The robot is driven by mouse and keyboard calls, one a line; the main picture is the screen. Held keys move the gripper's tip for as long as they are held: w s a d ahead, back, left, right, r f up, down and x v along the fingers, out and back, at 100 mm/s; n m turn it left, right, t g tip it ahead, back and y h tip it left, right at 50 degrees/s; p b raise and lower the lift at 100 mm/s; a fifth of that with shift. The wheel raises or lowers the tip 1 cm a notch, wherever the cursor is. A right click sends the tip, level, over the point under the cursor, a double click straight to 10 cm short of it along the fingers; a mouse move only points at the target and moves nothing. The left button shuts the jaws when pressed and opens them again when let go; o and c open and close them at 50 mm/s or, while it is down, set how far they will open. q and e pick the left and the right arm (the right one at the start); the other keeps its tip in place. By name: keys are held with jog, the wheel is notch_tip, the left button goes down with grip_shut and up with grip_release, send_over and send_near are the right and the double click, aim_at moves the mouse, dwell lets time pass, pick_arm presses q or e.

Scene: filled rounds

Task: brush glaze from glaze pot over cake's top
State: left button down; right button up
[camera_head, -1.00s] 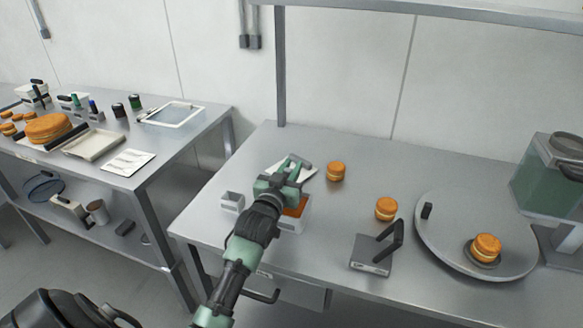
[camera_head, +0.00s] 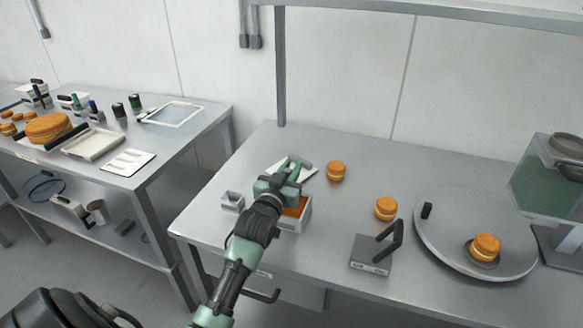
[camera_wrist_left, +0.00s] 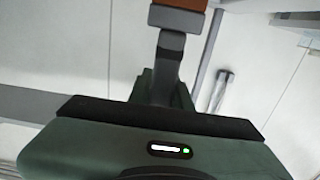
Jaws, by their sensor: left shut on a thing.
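My left gripper (camera_head: 291,176) is above the back-left part of the near table and is shut on a brush. In the left wrist view the brush's grey handle (camera_wrist_left: 167,62) runs up from the jaws to a grey block with brown-orange bristles (camera_wrist_left: 180,3). The glaze pot (camera_head: 305,213), a white box with orange inside, stands just below my wrist and is partly hidden by it. A small orange layered cake (camera_head: 486,246) sits on the round grey turntable (camera_head: 449,243) at the right. My right gripper is not in view.
Two more small cakes stand at the table's back (camera_head: 336,171) and middle (camera_head: 386,208). A grey block with a black handle (camera_head: 371,255) is near the front edge. A small grey box (camera_head: 232,201) stands left of the pot. A greenish transparent container (camera_head: 548,178) is at far right.

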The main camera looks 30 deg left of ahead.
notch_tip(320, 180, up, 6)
jog(key=p, duration=0.6)
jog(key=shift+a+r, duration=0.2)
dwell(0.4)
